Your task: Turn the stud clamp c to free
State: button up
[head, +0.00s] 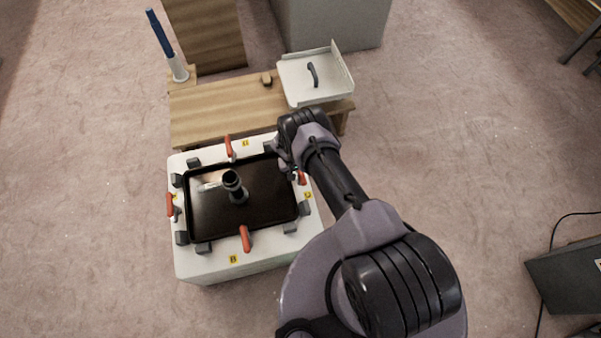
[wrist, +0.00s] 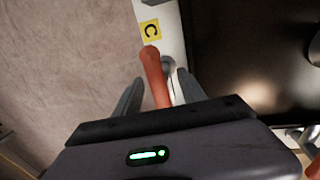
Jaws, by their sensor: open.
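The stud clamp c has an orange-red handle (wrist: 154,76) and sits beside a yellow label marked C (wrist: 150,31) in the wrist view. In the head view its handle (head: 302,177) shows at the right rim of the white box, partly behind my arm. My gripper (wrist: 158,84) is open, with one dark finger on each side of the handle. The handle lies between the fingers, and I see gaps beside it. Whether either finger touches it I cannot tell. The clamp's base is partly hidden by the gripper.
The white box (head: 200,268) has a dark recessed panel (head: 215,220) with a black upright fitting (head: 234,186). Other orange-handled clamps stand at its left (head: 170,205), front (head: 245,238) and back (head: 230,149). A wooden bench (head: 215,108) with a white tray (head: 300,88) stands behind.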

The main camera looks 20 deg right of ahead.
jog(key=a+r+p, duration=0.3)
jog(key=r+p, duration=0.4)
jog(key=r, duration=0.9)
jog(key=shift+r+p, duration=0.25)
jog(key=shift+p, duration=0.05)
jog(key=shift+a, duration=0.1)
jog(key=w+r, duration=0.5)
jog(key=r, duration=0.7)
jog(key=s+d+r+m+t+y, duration=0.1)
jog(key=s+r, duration=0.1)
jog(key=r, duration=1.3)
jog(key=s+d+r+m+t, duration=0.1)
jog(key=s+r+m, duration=0.15)
jog(key=r, duration=1.25)
jog(key=s+r+t+y, duration=0.2)
jog(key=s+r, duration=1.2)
jog(key=s+a+r+t+y, duration=0.1)
jog(key=s+a, duration=0.1)
jog(key=s, duration=1)
jog(key=shift+a+r+m+t, duration=0.2)
jog(key=shift+m+t, duration=0.15)
jog(key=shift+t, duration=0.05)
